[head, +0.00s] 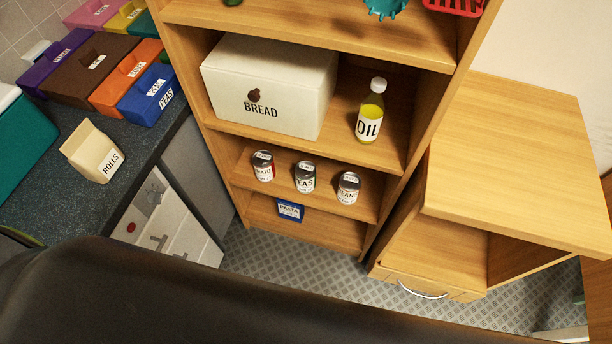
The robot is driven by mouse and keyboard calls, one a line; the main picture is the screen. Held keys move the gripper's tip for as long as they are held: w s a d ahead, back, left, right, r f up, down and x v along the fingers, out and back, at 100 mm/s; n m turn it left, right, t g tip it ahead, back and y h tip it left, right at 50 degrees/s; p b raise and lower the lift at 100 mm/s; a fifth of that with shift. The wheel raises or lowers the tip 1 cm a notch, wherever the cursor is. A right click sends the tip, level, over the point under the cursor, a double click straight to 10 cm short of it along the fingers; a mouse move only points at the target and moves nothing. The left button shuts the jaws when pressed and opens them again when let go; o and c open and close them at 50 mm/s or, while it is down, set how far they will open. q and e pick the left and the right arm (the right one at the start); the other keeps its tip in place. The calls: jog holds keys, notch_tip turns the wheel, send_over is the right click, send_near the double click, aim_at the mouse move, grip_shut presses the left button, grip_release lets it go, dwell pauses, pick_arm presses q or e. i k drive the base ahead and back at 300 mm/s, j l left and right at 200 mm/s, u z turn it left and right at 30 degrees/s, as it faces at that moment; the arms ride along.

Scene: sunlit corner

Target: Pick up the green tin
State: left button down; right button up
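Three tins stand upright in a row on a lower shelf of the wooden shelf unit. The left tin (263,166) has a tomato label with a red edge. The middle tin (305,177) has a white label reading peas. The right tin (348,188) has a white label that seems to read beans. I cannot clearly make out a green body on any of them at this size. The tins stand apart from each other. Neither of my grippers is in view.
A bread box (268,86) and an oil bottle (370,112) stand on the shelf above. A blue pasta box (290,210) is below. A wooden cabinet (520,165) stands at right. A dark counter (50,190) at left bears a rolls bag (92,150). A large dark shape covers the bottom.

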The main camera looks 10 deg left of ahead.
aim_at(305, 171)
jog(key=l+u, duration=0.1)
jog(key=l, duration=0.7)
jog(key=k+l+u, duration=0.15)
jog(key=l, duration=0.6)
